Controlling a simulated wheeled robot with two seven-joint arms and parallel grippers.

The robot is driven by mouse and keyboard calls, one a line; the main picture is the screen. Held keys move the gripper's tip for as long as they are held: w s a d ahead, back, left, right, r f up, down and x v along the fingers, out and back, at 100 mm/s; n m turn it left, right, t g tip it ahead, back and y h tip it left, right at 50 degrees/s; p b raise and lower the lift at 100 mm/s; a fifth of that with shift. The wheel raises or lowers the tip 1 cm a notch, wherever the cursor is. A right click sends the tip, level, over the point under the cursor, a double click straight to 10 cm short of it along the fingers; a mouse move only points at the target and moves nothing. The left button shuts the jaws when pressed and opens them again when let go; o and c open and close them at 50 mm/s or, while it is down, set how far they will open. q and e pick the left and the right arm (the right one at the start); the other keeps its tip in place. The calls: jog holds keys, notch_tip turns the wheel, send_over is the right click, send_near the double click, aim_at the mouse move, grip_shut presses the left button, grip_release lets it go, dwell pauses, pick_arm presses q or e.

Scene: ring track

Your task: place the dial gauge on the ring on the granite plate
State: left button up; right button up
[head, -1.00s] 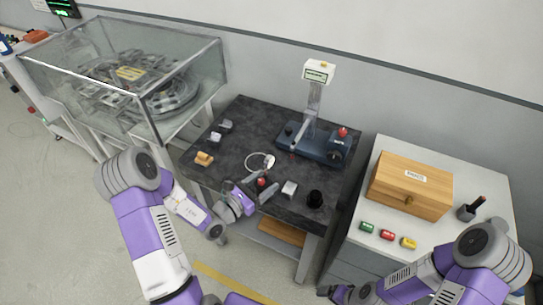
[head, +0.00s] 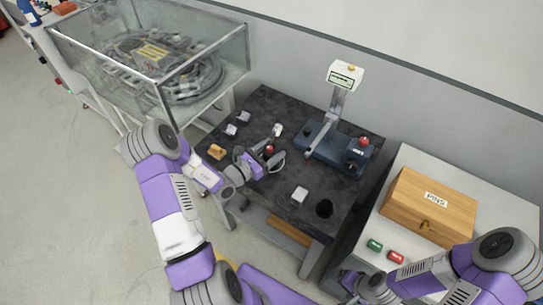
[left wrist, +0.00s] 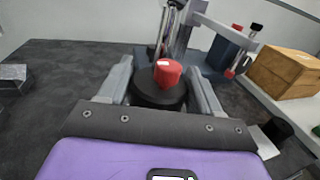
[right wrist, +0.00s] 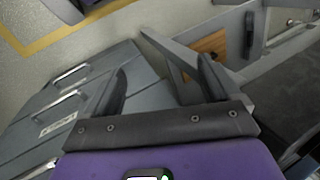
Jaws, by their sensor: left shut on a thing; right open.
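My left gripper (head: 268,158) is shut on the dial gauge (head: 270,150) above the middle of the dark granite plate (head: 335,180). The gauge shows a red knob and a small pale end beyond it in the head view. In the left wrist view the gauge (left wrist: 160,92) is a black round body with a red top between the two fingers.
A blue measuring stand (head: 335,148) with a display stands at the plate's back right. Small blocks (head: 231,129) and a tan block (head: 216,152) lie left. A wooden box (head: 430,205) sits on the cabinet.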

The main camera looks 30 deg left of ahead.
pick_arm(q)
jog(key=shift+f, duration=1.3)
jog(key=o, duration=1.4)
jog(key=shift+f, duration=0.15)
jog(key=shift+o, duration=0.2)
